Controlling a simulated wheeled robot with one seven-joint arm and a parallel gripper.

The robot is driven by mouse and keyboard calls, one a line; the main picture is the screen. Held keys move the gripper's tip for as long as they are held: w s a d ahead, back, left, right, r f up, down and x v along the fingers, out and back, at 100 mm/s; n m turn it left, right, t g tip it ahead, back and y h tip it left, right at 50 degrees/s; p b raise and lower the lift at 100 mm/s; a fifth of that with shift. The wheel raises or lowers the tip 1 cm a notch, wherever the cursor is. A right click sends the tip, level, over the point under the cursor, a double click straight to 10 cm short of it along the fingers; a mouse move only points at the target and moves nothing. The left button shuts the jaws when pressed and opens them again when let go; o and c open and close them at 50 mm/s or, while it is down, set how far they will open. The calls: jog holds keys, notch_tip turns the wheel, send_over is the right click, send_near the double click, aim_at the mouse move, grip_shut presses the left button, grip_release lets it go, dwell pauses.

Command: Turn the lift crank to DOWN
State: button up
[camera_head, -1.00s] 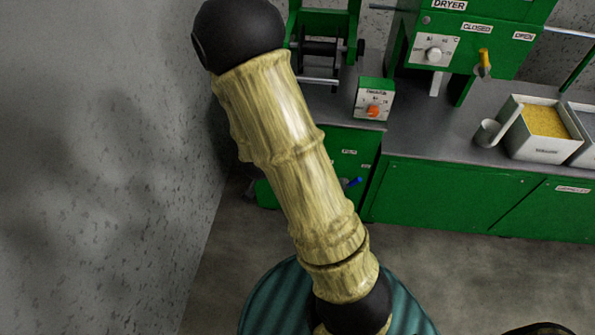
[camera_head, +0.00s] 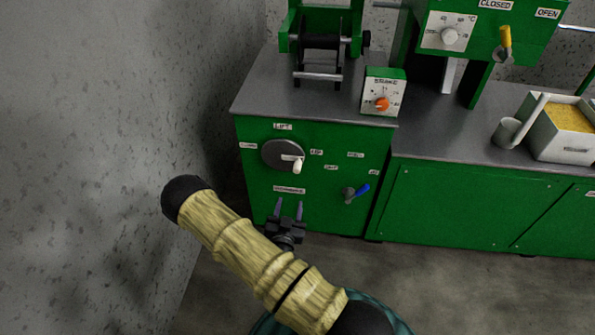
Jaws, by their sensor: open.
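The lift crank (camera_head: 283,155) is a grey disc with a white knob (camera_head: 297,166) on the front of the green cabinet, under a label that reads LIFT. The knob sits at the disc's lower right. Small labels stand left and right of the disc; I cannot read them surely. My gripper (camera_head: 288,209) is open and empty, below the crank and apart from it, its two fingers pointing up in the picture. My bamboo-patterned arm comes up from the bottom and hides part of the floor and the cabinet's lower left.
A blue-handled lever (camera_head: 358,192) is on the same cabinet to the right. A control box with an orange knob (camera_head: 382,104) and a roller machine (camera_head: 322,45) stand on the worktop. A grey wall (camera_head: 90,120) is close on the left. Floor to the right is free.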

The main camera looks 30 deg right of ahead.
aim_at(296, 172)
jog(key=b+x, duration=0.2)
jog(key=x, duration=1.5)
jog(key=shift+w+d, duration=0.2)
jog(key=shift+c, duration=0.3)
grip_shut()
